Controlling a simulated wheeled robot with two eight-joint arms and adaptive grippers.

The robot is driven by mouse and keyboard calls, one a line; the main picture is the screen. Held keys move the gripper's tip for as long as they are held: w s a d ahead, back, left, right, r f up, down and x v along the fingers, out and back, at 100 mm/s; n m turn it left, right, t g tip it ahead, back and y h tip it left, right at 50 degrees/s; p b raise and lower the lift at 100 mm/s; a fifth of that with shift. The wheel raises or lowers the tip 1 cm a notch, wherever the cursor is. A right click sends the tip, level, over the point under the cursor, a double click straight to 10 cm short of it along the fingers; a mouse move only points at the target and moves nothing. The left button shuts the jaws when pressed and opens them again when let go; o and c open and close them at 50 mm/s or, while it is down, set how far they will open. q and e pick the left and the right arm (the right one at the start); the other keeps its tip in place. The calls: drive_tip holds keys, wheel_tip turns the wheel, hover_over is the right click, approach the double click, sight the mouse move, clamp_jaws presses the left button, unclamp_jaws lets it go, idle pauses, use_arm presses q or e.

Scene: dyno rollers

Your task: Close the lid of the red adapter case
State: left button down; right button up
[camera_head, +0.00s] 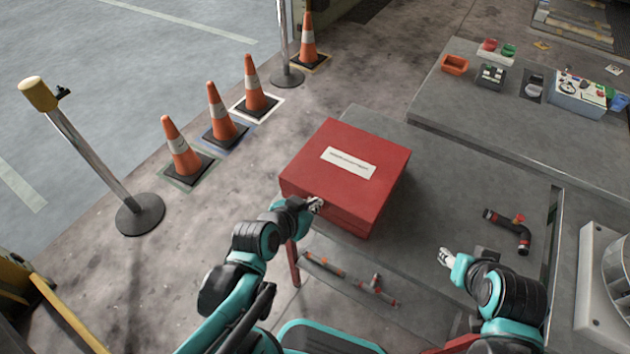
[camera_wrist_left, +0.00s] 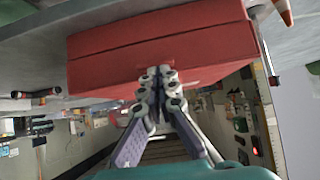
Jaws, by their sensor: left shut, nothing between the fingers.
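The red adapter case (camera_head: 335,185) sits near the left end of the grey table. Its lid (camera_head: 384,158) is down on the body, with a white label on top; a thin seam runs along its side. My left gripper (camera_head: 316,204) is shut and empty at the case's near left side, close to the seam. In the left wrist view the shut fingers (camera_wrist_left: 160,75) point at the red case wall (camera_wrist_left: 150,40); I cannot tell whether they touch it. My right gripper (camera_head: 444,257) is over the near part of the table, apart from the case; its fingers are too small to read.
A black pipe piece with a red knob (camera_head: 512,230) lies on the table at right. Another pipe-like part (camera_head: 350,281) lies on a lower level. Small bins and parts (camera_head: 580,93) stand on the far bench. Orange cones (camera_head: 222,122) and posts stand on the floor at left.

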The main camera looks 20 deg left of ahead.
use_arm(q)
wheel_tip(320, 180, up, 9)
drive_tip(key=t, duration=0.1)
drive_tip(key=s+a+f+n+g+y, duration=0.1)
drive_tip(key=s+f+n+g, duration=0.1)
drive_tip(key=s+f+g, duration=0.1)
drive_tip(key=shift+s+a+f+g+y, duration=0.15)
drive_tip(key=shift+s+f+g+y, duration=0.3)
drive_tip(key=shift+s, duration=0.6)
drive_tip(key=shift+f, duration=0.1)
